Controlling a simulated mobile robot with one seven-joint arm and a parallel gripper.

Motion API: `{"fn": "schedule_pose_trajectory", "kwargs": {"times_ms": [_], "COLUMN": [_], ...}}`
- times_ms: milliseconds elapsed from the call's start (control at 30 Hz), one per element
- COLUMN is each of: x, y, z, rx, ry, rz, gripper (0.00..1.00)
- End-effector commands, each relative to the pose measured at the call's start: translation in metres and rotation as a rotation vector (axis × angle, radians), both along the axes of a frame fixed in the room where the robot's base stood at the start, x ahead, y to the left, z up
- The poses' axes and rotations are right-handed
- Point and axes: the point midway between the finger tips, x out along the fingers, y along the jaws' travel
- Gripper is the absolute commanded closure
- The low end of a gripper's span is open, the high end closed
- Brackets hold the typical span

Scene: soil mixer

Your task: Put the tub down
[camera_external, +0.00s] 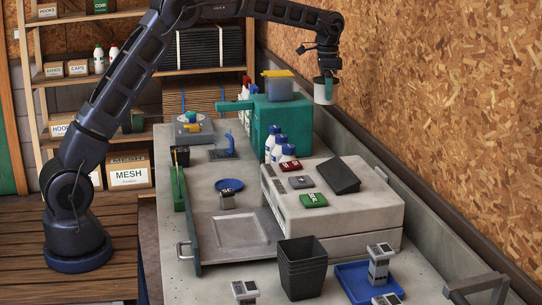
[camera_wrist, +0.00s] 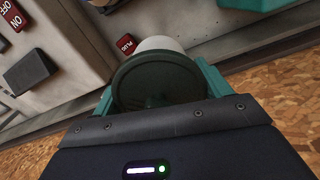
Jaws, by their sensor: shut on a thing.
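The tub (camera_external: 323,93), pale with a dark green top, is in my gripper (camera_external: 327,78) near the chipboard wall, right of the teal machine and above the back of the bench. In the wrist view the tub's dark round top (camera_wrist: 160,82) fills the space between the teal fingers of my gripper (camera_wrist: 158,90), with its pale body (camera_wrist: 162,43) just beyond. My gripper is shut on it. The fingertips are partly hidden by the tub in the wrist view.
A pale box (camera_external: 350,215) holds a black panel (camera_external: 340,175) and small blocks.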

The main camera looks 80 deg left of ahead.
Motion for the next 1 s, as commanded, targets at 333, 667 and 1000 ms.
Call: {"fn": "schedule_pose_trajectory", "kwargs": {"times_ms": [333, 667, 1000], "x": [0.000, -0.001, -0.001], "y": [0.001, 0.001, 0.001], "z": [-0.057, -0.119, -0.190], "rx": [0.000, 0.000, 0.000], "ry": [0.000, 0.002, 0.001], "rz": [0.001, 0.001, 0.001], "gripper": [0.45, 0.45, 0.45]}}
